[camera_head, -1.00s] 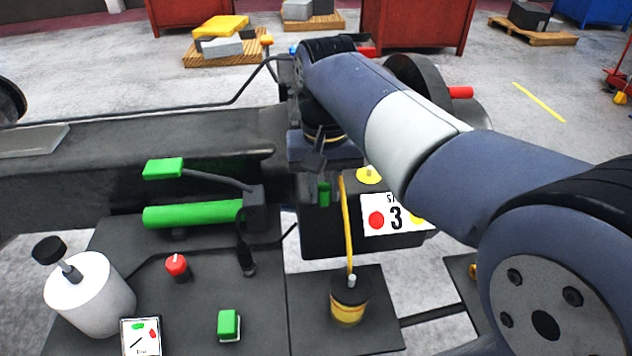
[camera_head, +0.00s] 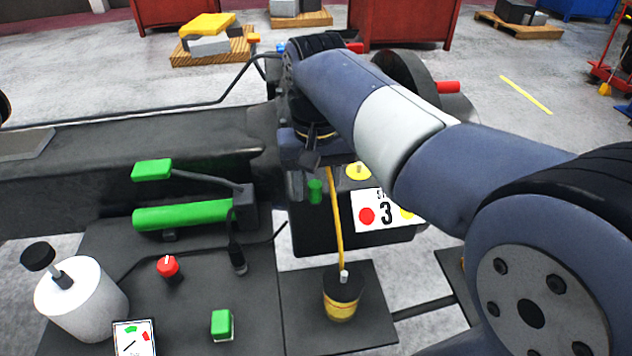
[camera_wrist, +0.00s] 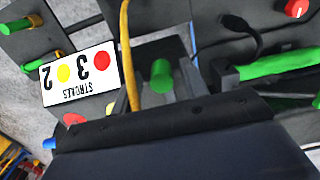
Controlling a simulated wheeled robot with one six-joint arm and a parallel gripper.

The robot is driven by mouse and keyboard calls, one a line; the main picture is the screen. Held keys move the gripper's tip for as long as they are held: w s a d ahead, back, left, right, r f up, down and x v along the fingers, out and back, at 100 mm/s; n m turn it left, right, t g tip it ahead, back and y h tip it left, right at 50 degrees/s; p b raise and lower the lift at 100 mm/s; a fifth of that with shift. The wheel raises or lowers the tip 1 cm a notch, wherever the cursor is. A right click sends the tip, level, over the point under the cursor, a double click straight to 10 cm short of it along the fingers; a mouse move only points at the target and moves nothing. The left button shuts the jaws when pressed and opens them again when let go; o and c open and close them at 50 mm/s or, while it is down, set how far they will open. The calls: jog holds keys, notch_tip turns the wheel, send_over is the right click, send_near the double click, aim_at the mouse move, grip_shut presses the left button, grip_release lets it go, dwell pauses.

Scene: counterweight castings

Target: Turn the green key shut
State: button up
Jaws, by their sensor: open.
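The green key (camera_head: 315,191) is a small green knob on the front of a dark block, left of a white card marked 3. In the wrist view it shows as a short green cylinder (camera_wrist: 162,76). My gripper (camera_head: 308,184) is at the key, below my wrist, its dark fingers open around or close beside it. Contact with the key cannot be told. The wrist housing covers the lower part of the wrist view and hides part of the fingers.
A yellow hose (camera_head: 337,220) runs down just right of the key to a black and yellow cap (camera_head: 343,297). The white card (camera_head: 382,211) is further right. Left are a green-handled lever (camera_head: 152,170), a green bar (camera_head: 180,214), a red knob (camera_head: 168,267) and a green button (camera_head: 221,323).

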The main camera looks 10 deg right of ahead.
aim_at(316, 184)
notch_tip(316, 184, up, 11)
dwell(0.6)
jog(key=shift+f, duration=0.1)
notch_tip(316, 184, down, 11)
jog(key=shift+r, duration=0.1)
jog(key=shift+a, duration=0.15)
dwell(0.3)
dwell(0.4)
